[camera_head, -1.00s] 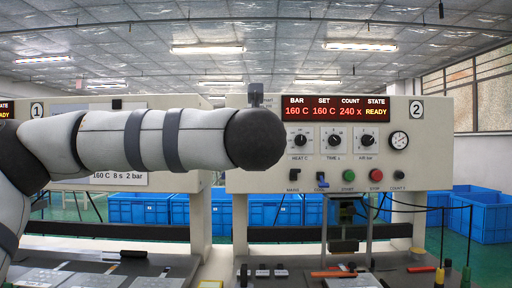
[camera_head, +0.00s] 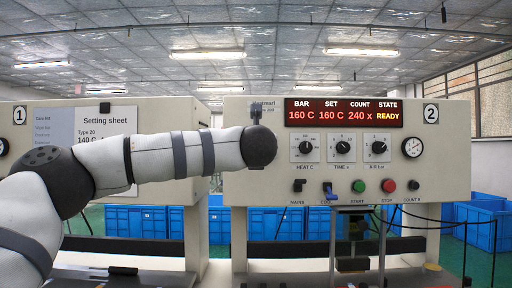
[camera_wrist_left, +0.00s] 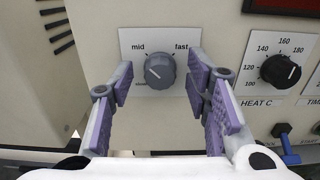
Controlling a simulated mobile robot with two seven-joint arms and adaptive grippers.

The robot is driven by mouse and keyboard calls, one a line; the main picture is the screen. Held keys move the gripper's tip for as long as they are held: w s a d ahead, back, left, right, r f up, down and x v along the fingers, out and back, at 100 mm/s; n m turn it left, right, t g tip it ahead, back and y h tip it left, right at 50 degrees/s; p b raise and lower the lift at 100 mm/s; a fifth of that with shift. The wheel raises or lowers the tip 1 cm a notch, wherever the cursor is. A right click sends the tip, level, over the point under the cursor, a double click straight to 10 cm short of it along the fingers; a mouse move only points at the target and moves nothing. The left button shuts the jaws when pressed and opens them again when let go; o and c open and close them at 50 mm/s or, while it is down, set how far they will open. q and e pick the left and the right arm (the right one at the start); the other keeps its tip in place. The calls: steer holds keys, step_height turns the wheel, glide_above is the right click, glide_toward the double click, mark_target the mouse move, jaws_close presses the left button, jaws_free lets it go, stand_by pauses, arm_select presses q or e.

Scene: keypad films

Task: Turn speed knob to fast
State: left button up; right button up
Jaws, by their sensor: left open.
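The speed knob (camera_wrist_left: 160,71) is a round grey knob on a white plate marked "mid" at the upper left and "fast" at the upper right. A label at the lower left is partly hidden. A pale pointer mark shows on the left part of the knob's face. My left gripper (camera_wrist_left: 160,76) is open, with one purple-padded finger on each side of the knob. I cannot tell whether either finger touches it. In the head view, my left arm crosses in front of the panel and hides the knob. My right gripper is not in view.
The HEAT C dial (camera_wrist_left: 281,71) and a blue-handled switch (camera_wrist_left: 287,145) are close to the right finger. The press panel carries a red display (camera_head: 343,112), a green button (camera_head: 358,186) and a red button (camera_head: 388,185). Blue crates (camera_head: 275,222) stand behind.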

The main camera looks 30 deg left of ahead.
arm_select(q)
steer(key=shift+w, duration=0.1)
jaws_close()
steer(key=shift+m, duration=0.4)
steer(key=m, duration=1.7)
steer(key=shift+d+f, duration=0.1)
steer(key=shift+f, duration=0.1)
stand_by(0.5)
jaws_free()
